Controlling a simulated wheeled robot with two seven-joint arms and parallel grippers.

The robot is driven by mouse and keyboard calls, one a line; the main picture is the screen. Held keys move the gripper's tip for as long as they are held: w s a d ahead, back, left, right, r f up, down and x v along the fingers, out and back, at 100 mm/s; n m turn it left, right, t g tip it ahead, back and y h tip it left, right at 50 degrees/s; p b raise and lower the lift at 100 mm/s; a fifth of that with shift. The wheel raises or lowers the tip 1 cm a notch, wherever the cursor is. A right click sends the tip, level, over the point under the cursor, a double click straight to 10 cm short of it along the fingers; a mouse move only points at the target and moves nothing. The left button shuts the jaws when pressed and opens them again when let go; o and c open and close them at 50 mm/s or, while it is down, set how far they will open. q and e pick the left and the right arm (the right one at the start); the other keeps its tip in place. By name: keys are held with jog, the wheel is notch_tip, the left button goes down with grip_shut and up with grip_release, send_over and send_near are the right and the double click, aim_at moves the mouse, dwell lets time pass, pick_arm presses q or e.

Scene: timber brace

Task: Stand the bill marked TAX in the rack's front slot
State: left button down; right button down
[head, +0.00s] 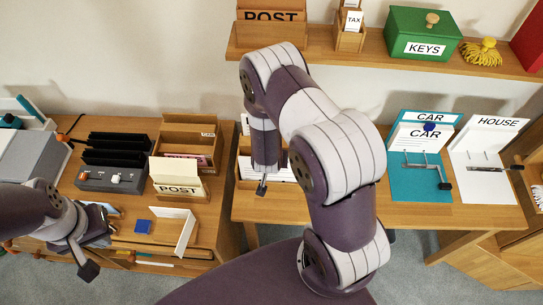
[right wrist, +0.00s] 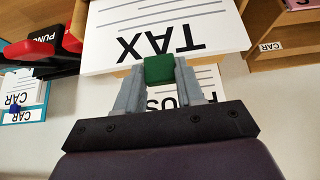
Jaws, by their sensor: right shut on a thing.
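My right gripper (right wrist: 160,75) is shut on a green block at the edge of the white bill marked TAX (right wrist: 200,20), which reads upside down in the right wrist view. My right arm hides most of this gripper in the head view. A wooden holder with white lined sheets (head: 282,174) stands behind that arm; I cannot tell whether it is the rack or which slot is its front one. A wooden holder labelled CAR (head: 208,133) is on the left table with a pink sheet. My left gripper (head: 98,242) is open and empty at the lower left.
CAR (head: 405,183) and HOUSE (head: 497,180) boards lie at the right. The shelf above (head: 385,50) holds a green KEYS box (head: 420,30). Red punches (right wrist: 45,48) are near the bill.

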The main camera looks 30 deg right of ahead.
jog(key=shift+f+b, duration=1.1)
jog(key=shift+f, duration=0.35)
jog(key=shift+c, duration=0.7)
grip_release()
notch_tip(320, 180, up, 8)
jog(key=p, duration=0.7)
